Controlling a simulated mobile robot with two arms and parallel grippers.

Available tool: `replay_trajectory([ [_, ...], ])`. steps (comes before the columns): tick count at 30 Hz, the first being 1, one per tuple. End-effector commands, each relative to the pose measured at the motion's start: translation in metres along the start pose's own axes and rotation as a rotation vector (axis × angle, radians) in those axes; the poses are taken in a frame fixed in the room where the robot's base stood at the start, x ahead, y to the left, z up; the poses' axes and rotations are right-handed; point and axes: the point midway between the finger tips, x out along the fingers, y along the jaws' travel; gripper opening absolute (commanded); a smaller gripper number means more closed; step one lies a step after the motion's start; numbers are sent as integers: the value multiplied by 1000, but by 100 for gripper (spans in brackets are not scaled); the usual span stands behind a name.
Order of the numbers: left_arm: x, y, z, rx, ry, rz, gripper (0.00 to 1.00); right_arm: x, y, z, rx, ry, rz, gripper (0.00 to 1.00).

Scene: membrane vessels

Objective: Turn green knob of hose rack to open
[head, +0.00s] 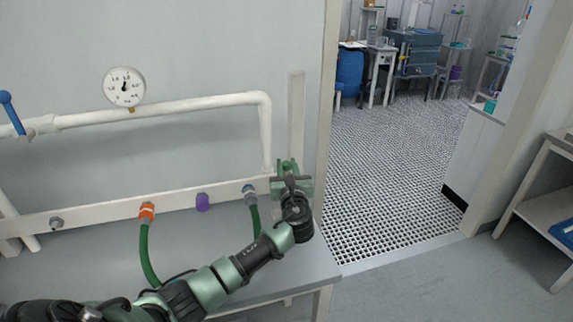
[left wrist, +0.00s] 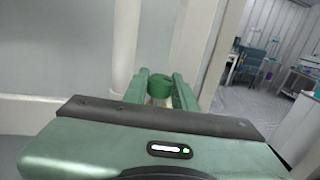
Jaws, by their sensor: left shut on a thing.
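The green knob (left wrist: 159,87) shows in the left wrist view between the two green fingers of my left gripper (left wrist: 158,90). The gripper is shut on it. In the head view my left gripper (head: 288,172) is at the right end of the white hose rack (head: 100,210), and it hides most of the knob there. The rack carries an orange fitting (head: 147,211), a purple fitting (head: 203,202) and a grey fitting (head: 250,193), with green hoses (head: 146,255) hanging down. My right gripper is not in view.
A white pipe (head: 170,106) with a gauge (head: 125,87) and a blue-handled valve (head: 11,112) runs above the rack. A grey bench (head: 90,255) lies below. A door post (head: 331,110) stands close right of my gripper. The grated floor (head: 400,160) beyond is clear.

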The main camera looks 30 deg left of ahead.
Motion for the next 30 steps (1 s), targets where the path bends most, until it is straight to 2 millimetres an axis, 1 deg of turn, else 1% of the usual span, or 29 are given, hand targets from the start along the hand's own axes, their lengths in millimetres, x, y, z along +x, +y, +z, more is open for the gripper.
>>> replay_trajectory([
  [1,0,-3,1,-5,0,46,0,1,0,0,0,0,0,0],
  [5,0,-3,0,-5,-1,169,0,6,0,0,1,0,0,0],
  [11,1,-3,-2,-4,-2,359,0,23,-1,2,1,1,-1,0],
  [14,1,-3,-3,-4,-3,455,0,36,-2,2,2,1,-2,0],
  [21,1,-2,-6,-4,-5,660,0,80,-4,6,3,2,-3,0],
  [30,1,0,-4,-2,-4,797,0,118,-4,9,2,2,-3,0],
])
